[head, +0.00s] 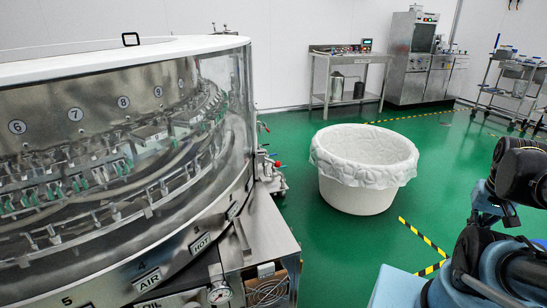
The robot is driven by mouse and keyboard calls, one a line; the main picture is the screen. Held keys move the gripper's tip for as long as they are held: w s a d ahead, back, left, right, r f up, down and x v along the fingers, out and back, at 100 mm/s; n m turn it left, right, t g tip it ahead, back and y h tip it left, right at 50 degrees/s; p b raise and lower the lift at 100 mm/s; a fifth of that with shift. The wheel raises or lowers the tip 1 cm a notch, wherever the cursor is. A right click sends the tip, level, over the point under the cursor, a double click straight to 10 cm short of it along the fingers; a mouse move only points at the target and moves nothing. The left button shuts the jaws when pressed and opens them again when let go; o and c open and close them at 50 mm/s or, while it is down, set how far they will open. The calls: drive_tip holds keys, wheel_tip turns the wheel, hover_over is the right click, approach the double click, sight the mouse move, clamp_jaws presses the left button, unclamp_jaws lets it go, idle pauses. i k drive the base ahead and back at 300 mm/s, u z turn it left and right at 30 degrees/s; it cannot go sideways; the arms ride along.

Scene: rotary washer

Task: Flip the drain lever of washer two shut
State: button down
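A large round rotary washer (130,150) with a curved clear cover fills the left of the head view. Small valves with red handles (277,165) stick out from its right side, low down near the steel base. They are too small to tell whether any is the drain lever or which way it is turned. No marking shows that this is washer two. Parts of my blue and dark arm show at the right edge, apart from the washer. My gripper cannot be made out.
A white lined tub (362,170) stands on the green floor right of the washer. A steel table (350,60), a steel cabinet (412,55) and a rack (510,90) stand at the back. Floor between tub and back wall is clear.

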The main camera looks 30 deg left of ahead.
sight(277, 163)
drive_tip(key=u, duration=1.4)
drive_tip(key=k, duration=1.05)
drive_tip(key=z, duration=0.3)
drive_tip(key=i, duration=1.05)
